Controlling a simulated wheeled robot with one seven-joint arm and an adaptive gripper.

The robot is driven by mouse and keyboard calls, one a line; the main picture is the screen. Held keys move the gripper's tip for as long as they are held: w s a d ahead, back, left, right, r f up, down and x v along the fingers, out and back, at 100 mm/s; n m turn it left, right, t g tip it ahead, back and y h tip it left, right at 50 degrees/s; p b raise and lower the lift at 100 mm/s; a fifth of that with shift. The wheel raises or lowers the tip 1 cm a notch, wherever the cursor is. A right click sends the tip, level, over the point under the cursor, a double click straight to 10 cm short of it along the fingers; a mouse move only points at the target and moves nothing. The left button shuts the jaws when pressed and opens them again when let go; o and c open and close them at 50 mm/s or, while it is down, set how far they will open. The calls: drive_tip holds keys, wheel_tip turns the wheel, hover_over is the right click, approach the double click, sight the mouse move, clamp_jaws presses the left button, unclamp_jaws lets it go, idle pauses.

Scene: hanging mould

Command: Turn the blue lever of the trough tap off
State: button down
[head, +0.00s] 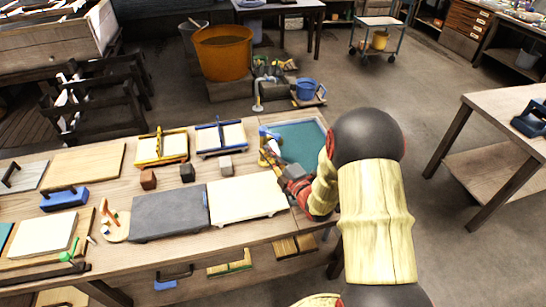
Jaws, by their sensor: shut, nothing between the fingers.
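The trough (302,143) is a teal-filled basin let into the right end of the workbench. A brass-coloured tap (263,157) stands at its left edge, with a small blue lever (267,133) near its top. My gripper (271,151) reaches in from the lower right, with its fingertips shut and empty close beside the tap. Whether they touch the lever or tap is too small to tell. The gripper and wrist hide part of the tap and the trough's near left corner.
A cream slab (246,197) and a dark grey slab (168,213) lie left of my gripper. Yellow (161,147) and blue (221,137) framed moulds stand behind them. Open floor lies to the right.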

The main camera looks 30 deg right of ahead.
sight(276, 140)
drive_tip(key=w+d, duration=0.1)
drive_tip(key=w+d+b, duration=0.1)
drive_tip(key=w, duration=0.1)
drive_tip(key=w+d, duration=0.1)
drive_tip(key=shift+w+d+f+b, duration=0.15)
drive_tip(key=shift+w+d+b, duration=0.15)
drive_tip(key=shift+b, duration=0.1)
idle(0.4)
drive_tip(key=d+b, duration=0.2)
drive_tip(key=b, duration=0.1)
drive_tip(key=shift+s+d, duration=0.15)
drive_tip(key=shift+d, duration=0.05)
drive_tip(key=shift+d, duration=0.1)
